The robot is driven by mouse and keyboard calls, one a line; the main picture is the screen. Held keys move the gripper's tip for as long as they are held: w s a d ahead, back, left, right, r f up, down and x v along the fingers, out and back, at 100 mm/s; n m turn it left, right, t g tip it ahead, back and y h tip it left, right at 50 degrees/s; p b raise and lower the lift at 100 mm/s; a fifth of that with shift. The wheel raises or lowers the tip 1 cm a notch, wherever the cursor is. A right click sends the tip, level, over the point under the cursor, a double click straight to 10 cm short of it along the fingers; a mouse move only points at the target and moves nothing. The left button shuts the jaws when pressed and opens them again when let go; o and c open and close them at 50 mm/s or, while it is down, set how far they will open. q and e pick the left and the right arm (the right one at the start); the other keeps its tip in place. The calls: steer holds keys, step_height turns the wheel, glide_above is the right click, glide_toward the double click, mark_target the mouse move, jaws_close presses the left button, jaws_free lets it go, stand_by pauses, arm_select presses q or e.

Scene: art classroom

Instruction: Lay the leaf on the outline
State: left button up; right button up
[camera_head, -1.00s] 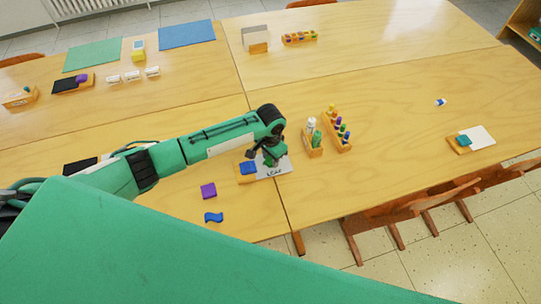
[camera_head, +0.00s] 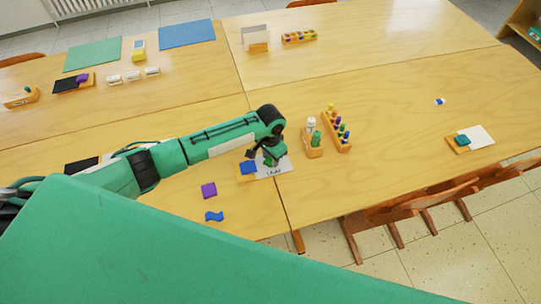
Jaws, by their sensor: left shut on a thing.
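A white card with dark lettering that seems to read LEAF (camera_head: 279,171) lies near the edge of the table. My left gripper (camera_head: 269,161) points down just over the card and is shut on a small green piece, which I take to be the leaf. The arm and fingers hide most of it, and I cannot tell whether it touches the card. The outline on the card is hidden or too small to make out. My right gripper is not in view.
A blue piece (camera_head: 247,167) sits on a small wooden tray left of the card. A purple block (camera_head: 209,190) and a blue wavy piece (camera_head: 214,216) lie nearer. A wooden holder with bottles (camera_head: 313,150) and a peg rack (camera_head: 337,135) stand to the right.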

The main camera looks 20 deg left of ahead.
arm_select(q)
steer(key=o, duration=1)
steer(key=shift+o, duration=1.3)
steer(key=shift+r+p, duration=3.05)
steer(key=shift+p, duration=0.45)
steer(key=shift+f, duration=0.1)
